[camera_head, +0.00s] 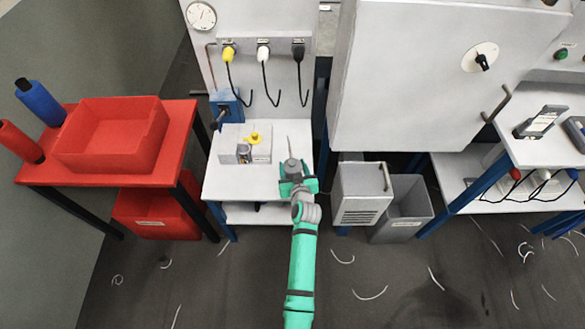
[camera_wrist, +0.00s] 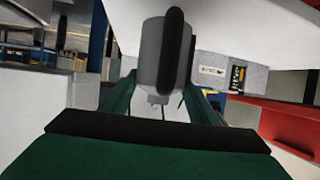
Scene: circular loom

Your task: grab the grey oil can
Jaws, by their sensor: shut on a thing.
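The grey oil can (camera_head: 292,165) is at the front right part of the small white table, with its thin spout pointing toward the back. My gripper (camera_head: 292,181) is shut on it. In the wrist view the can's grey body (camera_wrist: 151,55) stands between my two fingers (camera_wrist: 155,102), with a black strip, perhaps its handle, down the near side. I cannot tell whether the can's base touches the table.
The white table (camera_head: 235,185) also holds a pale block (camera_head: 262,149) with a yellow-topped item and a small grey cylinder, left of the can. A blue vise (camera_head: 225,106) is behind. A red table (camera_head: 110,180) stands left, a grey cabinet (camera_head: 365,200) right.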

